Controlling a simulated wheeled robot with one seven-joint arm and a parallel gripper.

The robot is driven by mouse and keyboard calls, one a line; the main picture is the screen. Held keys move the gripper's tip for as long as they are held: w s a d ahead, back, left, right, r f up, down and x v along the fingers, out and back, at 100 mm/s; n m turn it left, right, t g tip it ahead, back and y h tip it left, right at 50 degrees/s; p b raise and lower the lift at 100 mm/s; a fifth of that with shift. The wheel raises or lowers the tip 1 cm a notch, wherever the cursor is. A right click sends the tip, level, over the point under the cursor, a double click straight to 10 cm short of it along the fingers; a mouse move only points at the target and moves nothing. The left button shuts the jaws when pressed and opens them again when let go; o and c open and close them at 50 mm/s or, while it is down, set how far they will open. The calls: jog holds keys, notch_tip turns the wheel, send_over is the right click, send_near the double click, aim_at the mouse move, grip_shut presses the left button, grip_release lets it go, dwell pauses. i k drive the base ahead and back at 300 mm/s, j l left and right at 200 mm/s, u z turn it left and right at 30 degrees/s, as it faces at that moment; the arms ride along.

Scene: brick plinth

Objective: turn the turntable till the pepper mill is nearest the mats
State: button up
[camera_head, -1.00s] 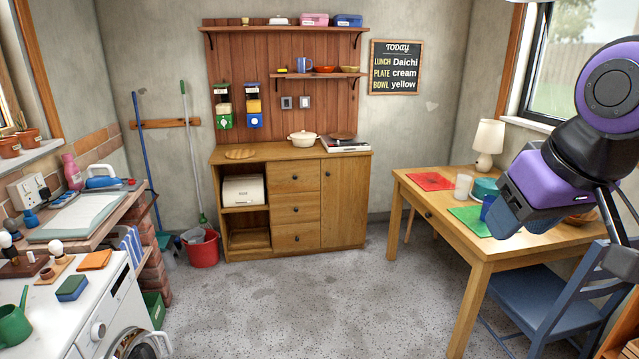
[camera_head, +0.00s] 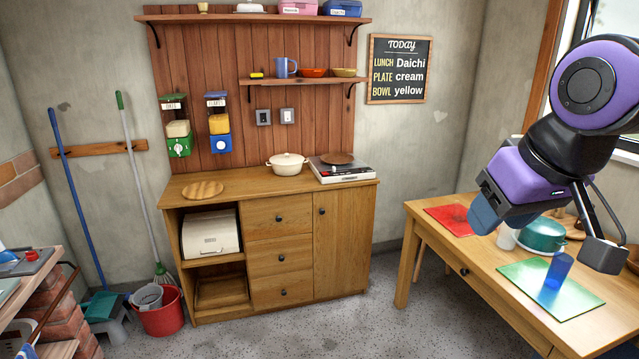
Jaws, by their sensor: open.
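I cannot make out the pepper mill or clearly identify the turntable. Brown wooden parts show only in pieces behind my gripper, at the right side of the table. The mats lie flat on the wooden table (camera_head: 480,280): a red mat (camera_head: 447,218) at the back left and a green mat (camera_head: 530,278) nearer the front. My gripper (camera_head: 537,222) is in the air in front of the table's right part, open, with nothing seen in it. It hides part of the tabletop.
A teal pot (camera_head: 543,236), a white cup (camera_head: 507,238) and a blue tumbler (camera_head: 558,270) stand on the table. A wooden cabinet (camera_head: 336,235) stands at the back wall. A red bucket (camera_head: 162,315) is at its left. Floor in front of the cabinet is clear.

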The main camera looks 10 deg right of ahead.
aim_at(568, 221)
jog(key=i+z, duration=0.15)
jog(key=i, duration=0.7)
jog(key=i+j+z, duration=0.15)
jog(key=i, duration=0.7)
jog(key=i+z, duration=0.6)
jog(key=z, duration=0.15)
jog(key=i+j+z, duration=0.2)
jog(key=z, duration=0.15)
jog(key=i+z, duration=0.25)
jog(key=z, duration=0.15)
jog(key=i+j+z, duration=0.15)
jog(key=z, duration=0.2)
jog(key=i+j+z, duration=0.2)
jog(key=z, duration=0.2)
jog(key=i+j+z, duration=0.2)
jog(key=z, duration=0.15)
